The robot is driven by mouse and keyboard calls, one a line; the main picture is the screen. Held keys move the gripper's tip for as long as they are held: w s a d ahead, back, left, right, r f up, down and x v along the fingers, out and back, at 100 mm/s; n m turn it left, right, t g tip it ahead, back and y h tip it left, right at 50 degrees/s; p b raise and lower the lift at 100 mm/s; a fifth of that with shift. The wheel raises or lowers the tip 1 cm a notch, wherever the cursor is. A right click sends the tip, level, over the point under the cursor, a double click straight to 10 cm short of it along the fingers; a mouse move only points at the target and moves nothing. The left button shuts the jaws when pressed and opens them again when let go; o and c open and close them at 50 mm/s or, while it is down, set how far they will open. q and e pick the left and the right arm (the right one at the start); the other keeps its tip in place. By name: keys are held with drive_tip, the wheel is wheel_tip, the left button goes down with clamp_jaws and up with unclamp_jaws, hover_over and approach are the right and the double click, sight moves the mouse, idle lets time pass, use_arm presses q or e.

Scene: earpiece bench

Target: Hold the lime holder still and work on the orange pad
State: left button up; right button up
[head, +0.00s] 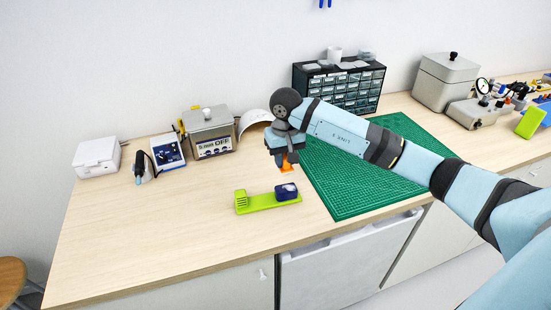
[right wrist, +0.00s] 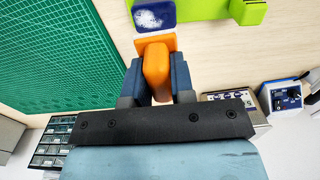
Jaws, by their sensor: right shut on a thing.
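The lime holder (head: 255,204) lies on the wooden bench left of the green mat, with a slotted raised block at its left end. A dark blue block (head: 287,191) with a whitish patch on top sits at its right end. My right gripper (head: 287,158) is above and behind that end, pointing down, shut on the orange pad (head: 288,168). In the right wrist view the orange pad (right wrist: 156,70) is between the fingers; the blue block (right wrist: 154,17) and lime holder (right wrist: 238,10) show beyond it. Whether pad and block touch is unclear. My left gripper is out of view.
The green cutting mat (head: 340,190) lies right of the holder. Behind stand a drawer cabinet (head: 338,85), a grey bath unit (head: 212,140), a blue-fronted box (head: 168,152) and a white box (head: 97,157). The bench left and front of the holder is clear.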

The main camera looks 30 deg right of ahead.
drive_tip(key=shift+a, duration=0.15)
drive_tip(key=shift+f, duration=0.6)
drive_tip(key=b, duration=0.2)
hover_over(283, 189)
wheel_tip(283, 189, down, 5)
drive_tip(key=shift+a+r, duration=0.1)
drive_tip(key=shift+r, duration=0.05)
wheel_tip(283, 189, up, 4)
drive_tip(key=shift+f+p, duration=0.1)
drive_tip(key=shift+p, duration=0.8)
drive_tip(key=shift+r, duration=0.6)
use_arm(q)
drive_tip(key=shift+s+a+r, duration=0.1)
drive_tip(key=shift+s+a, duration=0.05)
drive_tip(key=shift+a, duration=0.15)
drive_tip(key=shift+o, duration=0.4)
